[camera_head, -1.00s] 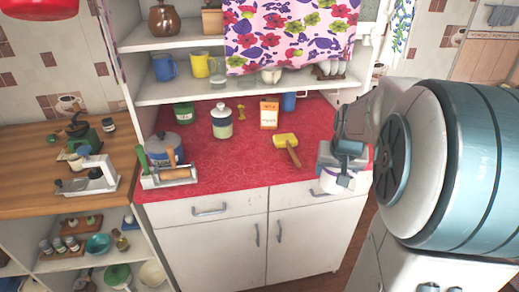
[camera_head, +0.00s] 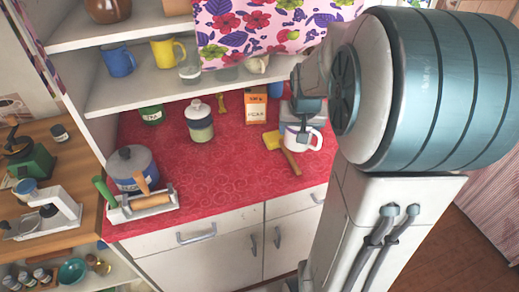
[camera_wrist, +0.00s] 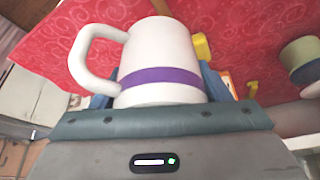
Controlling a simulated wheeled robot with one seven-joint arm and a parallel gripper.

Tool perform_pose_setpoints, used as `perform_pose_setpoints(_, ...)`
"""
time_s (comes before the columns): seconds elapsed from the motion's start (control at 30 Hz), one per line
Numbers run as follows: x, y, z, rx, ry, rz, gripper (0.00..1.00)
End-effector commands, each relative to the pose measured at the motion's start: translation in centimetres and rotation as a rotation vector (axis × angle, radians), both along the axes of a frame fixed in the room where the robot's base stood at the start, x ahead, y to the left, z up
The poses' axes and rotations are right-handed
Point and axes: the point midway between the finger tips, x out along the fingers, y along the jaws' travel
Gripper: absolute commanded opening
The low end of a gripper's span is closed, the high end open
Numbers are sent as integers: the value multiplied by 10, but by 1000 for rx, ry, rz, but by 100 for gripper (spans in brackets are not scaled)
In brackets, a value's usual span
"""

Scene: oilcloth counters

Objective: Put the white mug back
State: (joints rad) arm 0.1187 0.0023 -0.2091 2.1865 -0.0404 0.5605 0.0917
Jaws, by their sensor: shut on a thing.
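The white mug (camera_head: 297,138) has a purple band and hangs in my gripper (camera_head: 305,112) at the right part of the red counter (camera_head: 230,180). In the wrist view the mug (camera_wrist: 160,60) fills the middle, its handle to the left. My gripper (camera_wrist: 160,105) is shut on it, with blue finger parts showing on both sides behind the mug. I cannot tell whether the mug's base touches the counter. A blue mug (camera_head: 118,60) and a yellow mug (camera_head: 168,51) stand on the shelf (camera_head: 140,92) above the counter.
A lidded jar (camera_head: 199,121), a pot (camera_head: 135,168) and a tray with a rolling pin (camera_head: 145,205) are farther left. A flowered curtain (camera_head: 250,35) covers the shelf's right part. The counter's middle front is clear.

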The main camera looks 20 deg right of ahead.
Motion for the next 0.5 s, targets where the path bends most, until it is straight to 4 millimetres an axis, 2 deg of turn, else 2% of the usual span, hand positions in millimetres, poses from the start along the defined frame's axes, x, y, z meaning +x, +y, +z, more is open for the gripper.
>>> perform_pose_setpoints(0.1, 14, 27, -15, 0, 5, 9, 38)
perform_pose_setpoints(0.3, 34, 63, -41, -1, 5, 6, 38)
perform_pose_setpoints(0.5, 44, 77, -53, 0, 0, -1, 38)
